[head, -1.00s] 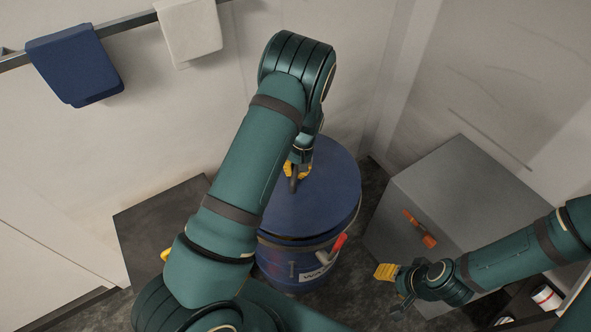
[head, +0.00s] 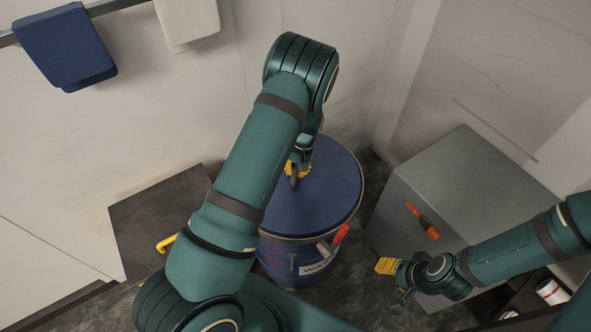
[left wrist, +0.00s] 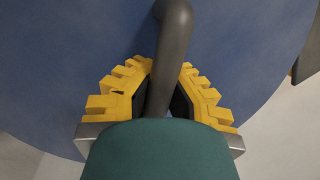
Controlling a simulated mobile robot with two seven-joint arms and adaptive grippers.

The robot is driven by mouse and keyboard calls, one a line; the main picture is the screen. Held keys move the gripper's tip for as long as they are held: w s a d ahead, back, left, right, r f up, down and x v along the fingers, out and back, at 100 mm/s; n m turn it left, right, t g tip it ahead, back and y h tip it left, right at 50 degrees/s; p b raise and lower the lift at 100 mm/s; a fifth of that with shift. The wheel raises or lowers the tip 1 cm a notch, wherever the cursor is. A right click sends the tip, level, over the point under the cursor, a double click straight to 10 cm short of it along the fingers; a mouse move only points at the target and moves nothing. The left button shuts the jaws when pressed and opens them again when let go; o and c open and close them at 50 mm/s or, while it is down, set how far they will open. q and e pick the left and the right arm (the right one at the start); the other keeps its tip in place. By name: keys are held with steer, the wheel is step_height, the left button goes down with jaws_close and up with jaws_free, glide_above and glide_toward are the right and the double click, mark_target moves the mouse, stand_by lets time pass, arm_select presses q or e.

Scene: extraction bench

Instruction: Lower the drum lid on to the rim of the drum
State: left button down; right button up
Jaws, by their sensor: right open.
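The blue drum lid (head: 325,190) lies level over the top of the blue drum (head: 290,266) in the head view. The drum's rim (head: 290,240) shows as a dark band just under the lid's front edge. I cannot tell whether lid and rim touch all round. My left gripper (head: 298,170) is at the lid's dark bar handle. In the left wrist view its yellow fingers (left wrist: 165,68) close on both sides of the handle (left wrist: 174,45), with the blue lid (left wrist: 60,80) behind. My right gripper (head: 391,284) is open and empty, right of the drum.
A grey cabinet (head: 465,180) stands right of the drum, with an orange-handled tool (head: 423,221) on top. A red-handled clamp (head: 335,241) is on the drum's front. A dark box (head: 160,218) stands at left. Blue (head: 65,45) and white (head: 188,20) towels hang on the wall rail.

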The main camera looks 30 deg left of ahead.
arm_select(q)
steer(key=shift+f+b, duration=0.4)
steer(key=shift+f, duration=0.1)
steer(key=c, duration=1.1)
jaws_free()
steer(key=shift+o, duration=0.2)
steer(key=v, duration=1.2)
steer(key=shift+d, duration=0.1)
